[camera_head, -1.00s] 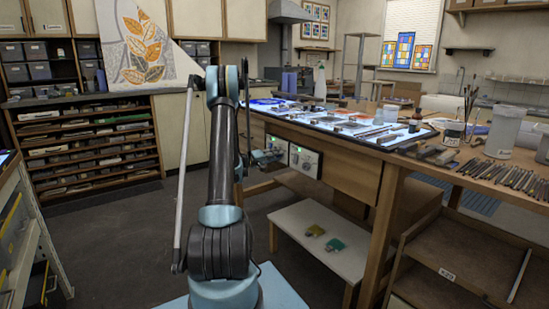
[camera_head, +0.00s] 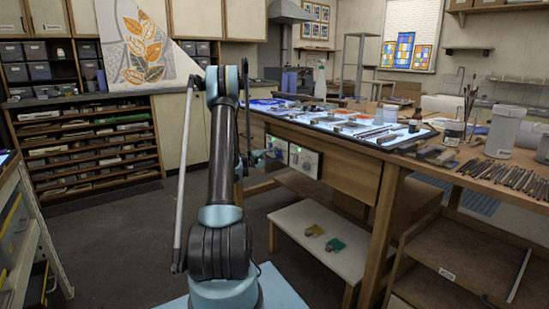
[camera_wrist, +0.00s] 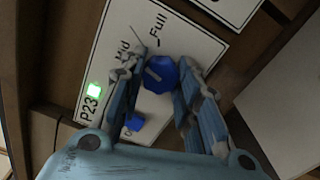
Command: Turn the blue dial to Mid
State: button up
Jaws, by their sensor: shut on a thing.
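In the wrist view the blue dial (camera_wrist: 160,74) sits on a white panel (camera_wrist: 200,45) lettered "Mid" and "Full". My gripper (camera_wrist: 163,66) has one finger on each side of the dial and is shut on it. The dial carries a pale line; I cannot tell exactly which mark it points to. In the head view my gripper (camera_head: 257,158) is at the panels on the bench front, and the dial is too small to make out.
A smaller blue part (camera_wrist: 135,122) and a lit green lamp (camera_wrist: 95,92) labelled "P23" are on the same panel. A second panel (camera_head: 305,160) is to the right on the wooden bench (camera_head: 350,180). A low white shelf (camera_head: 335,250) stands below.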

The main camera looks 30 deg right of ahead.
jog(key=shift+f+n, duration=0.1)
jog(key=shift+n, duration=1.5)
jog(key=o, duration=1.1)
jog(key=a, duration=1.2)
jog(key=shift+s, duration=0.4)
